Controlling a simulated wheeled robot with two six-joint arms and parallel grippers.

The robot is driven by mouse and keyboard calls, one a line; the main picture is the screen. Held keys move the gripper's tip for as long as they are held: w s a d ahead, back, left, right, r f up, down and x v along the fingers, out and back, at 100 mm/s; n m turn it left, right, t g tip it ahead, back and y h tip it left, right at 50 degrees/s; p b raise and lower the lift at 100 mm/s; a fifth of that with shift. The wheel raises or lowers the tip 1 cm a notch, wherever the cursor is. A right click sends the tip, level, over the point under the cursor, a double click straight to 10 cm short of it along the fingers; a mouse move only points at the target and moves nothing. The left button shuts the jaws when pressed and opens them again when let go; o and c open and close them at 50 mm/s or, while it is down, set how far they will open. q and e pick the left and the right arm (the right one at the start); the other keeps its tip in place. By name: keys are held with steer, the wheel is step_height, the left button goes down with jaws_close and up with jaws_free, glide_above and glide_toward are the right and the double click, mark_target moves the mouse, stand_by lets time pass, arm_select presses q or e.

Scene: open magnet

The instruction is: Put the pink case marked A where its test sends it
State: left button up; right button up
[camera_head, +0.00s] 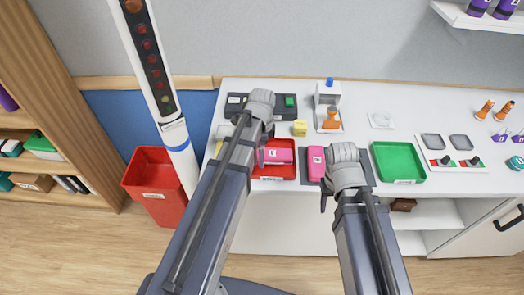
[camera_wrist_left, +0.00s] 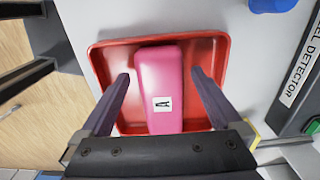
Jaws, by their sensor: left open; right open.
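A pink case (camera_wrist_left: 160,75) lies in a red tray (camera_wrist_left: 222,50) in the left wrist view. Its small white label has a black mark I cannot read surely. The same case (camera_head: 284,156) shows in the head view, partly behind my left arm. My left gripper (camera_wrist_left: 163,95) is open, with one finger on each side of this case. A second pink case (camera_head: 316,166) with a white label stands on a dark mat (camera_head: 365,162). My right gripper (camera_head: 327,182) is open beside this second case. Its fingers are partly hidden.
A dark detector box (camera_head: 290,100) lies behind the red tray, near a yellow block (camera_head: 299,128). A green tray (camera_head: 399,162) lies right of the mat. A grey device with an orange part (camera_head: 331,118) stands behind. A red bin (camera_head: 152,180) is on the floor at left.

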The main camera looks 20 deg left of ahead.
arm_select(q)
steer(key=shift+r, duration=0.15)
step_height(320, 180, up, 12)
steer(key=p, duration=1.2)
steer(key=s+d+n+y, duration=0.1)
steer(key=s+d+n, duration=1)
steer(key=s+d, duration=0.2)
steer(key=shift+s+d, duration=0.2)
steer(key=shift+d, duration=0.25)
